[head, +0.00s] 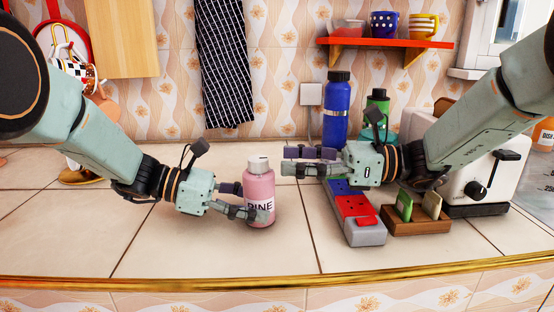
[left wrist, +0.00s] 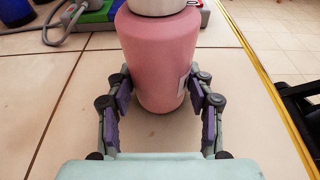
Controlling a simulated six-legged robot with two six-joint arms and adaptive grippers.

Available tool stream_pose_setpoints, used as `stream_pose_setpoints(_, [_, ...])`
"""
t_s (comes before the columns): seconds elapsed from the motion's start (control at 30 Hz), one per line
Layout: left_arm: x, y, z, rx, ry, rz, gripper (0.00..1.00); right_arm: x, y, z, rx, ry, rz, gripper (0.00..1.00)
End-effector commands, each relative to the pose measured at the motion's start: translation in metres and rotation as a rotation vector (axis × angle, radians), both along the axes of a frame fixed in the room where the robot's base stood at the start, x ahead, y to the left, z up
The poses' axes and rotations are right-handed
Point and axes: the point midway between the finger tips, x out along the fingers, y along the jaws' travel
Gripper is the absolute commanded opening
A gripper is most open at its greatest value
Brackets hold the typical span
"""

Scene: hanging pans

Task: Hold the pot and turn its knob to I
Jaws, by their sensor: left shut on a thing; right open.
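The pink pot (head: 259,187) stands upright on the tiled counter, with a white knob (head: 258,164) on top that has a dark mark. Letters ending in "INE" show on its front. My left gripper (head: 250,203) is shut on the pot's body from the left. The left wrist view shows its fingers on both sides of the pot (left wrist: 160,60); the top of the knob is out of that view. My right gripper (head: 287,161) is open and empty, just right of the knob at about its height. Which sign the knob points to is too small to tell.
A grey power strip (head: 368,238) with red and blue sections lies right of the pot. Behind are a blue bottle (head: 336,115) and a green bottle (head: 377,100). A wooden holder (head: 415,222) and a white toaster (head: 487,175) stand at right. The counter's left front is clear.

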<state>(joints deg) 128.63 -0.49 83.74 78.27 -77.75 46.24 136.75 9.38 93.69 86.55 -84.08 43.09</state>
Motion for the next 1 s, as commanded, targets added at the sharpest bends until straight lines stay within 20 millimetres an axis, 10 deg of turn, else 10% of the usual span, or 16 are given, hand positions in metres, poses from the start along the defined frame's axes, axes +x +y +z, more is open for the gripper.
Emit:
stream_pose_setpoints(0.47, [0.0001, 0.0001, 0.0003, -0.001, 0.0, 0.0, 0.2, -0.0015, -0.0078, -0.0002, 0.0, 0.001, 0.001, 0.56])
stream_pose_setpoints(0.5, [0.0001, 0.0001, 0.0003, -0.001, 0.0, 0.0, 0.54, -0.0015, -0.0078, -0.0002, 0.0, 0.001, 0.001, 0.56])
stream_pose_setpoints(1.0, [0.0001, 0.0, 0.0002, 0.0, 0.0, 0.0, 0.79, -0.0014, -0.0076, -0.0003, 0.0, 0.001, 0.001, 0.56])
